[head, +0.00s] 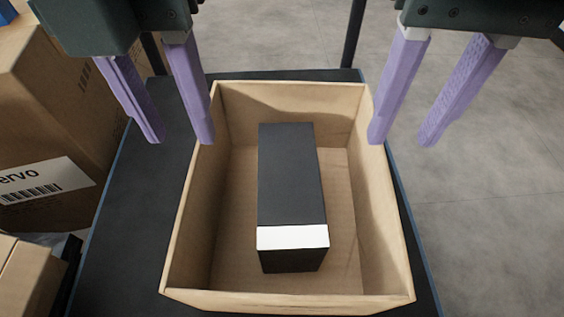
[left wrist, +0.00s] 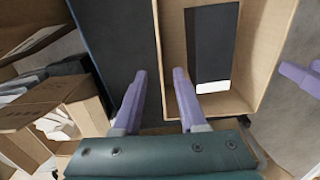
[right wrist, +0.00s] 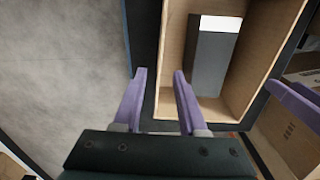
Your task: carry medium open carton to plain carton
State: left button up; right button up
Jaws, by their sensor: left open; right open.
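The open carton (head: 180,245) is tan, stands upright with its top open, and sits on a dark blue-edged surface (head: 130,235). A black box with a white band (head: 290,175) lies inside it. My left gripper (head: 182,141) is open and empty at the carton's left wall; that wall (left wrist: 161,45) runs between its fingers in the left wrist view. My right gripper (head: 403,141) is open at the right wall, which also lines up between its fingers in the right wrist view (right wrist: 160,60). I cannot tell whether the fingertips are below the rim. I cannot tell which carton is the plain one.
A large brown carton with a barcode label (head: 45,180) stands at the left. A smaller carton (head: 25,275) is at the lower left. An open carton with packed items (left wrist: 50,120) shows in the left wrist view. Grey floor (head: 490,220) is clear on the right.

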aim_at(194, 160)
pick_arm(q)
jog(key=shift+d, duration=0.15)
pick_arm(e)
jog(key=shift+d, duration=0.1)
pick_arm(q)
notch_tip(194, 160, down, 8)
jog(key=shift+f, duration=0.2)
pick_arm(e)
notch_tip(194, 160, down, 8)
jog(key=shift+s+f, duration=0.1)
jog(key=shift+f, duration=0.15)
pick_arm(q)
jog(key=shift+f, duration=0.75)
pick_arm(e)
jog(key=shift+f, duration=0.7)
pick_arm(q)
grip_shut()
pick_arm(e)
grip_shut()
pick_arm(q)
jog(key=shift+r, duration=0.1)
pick_arm(e)
jog(key=shift+r, duration=0.1)
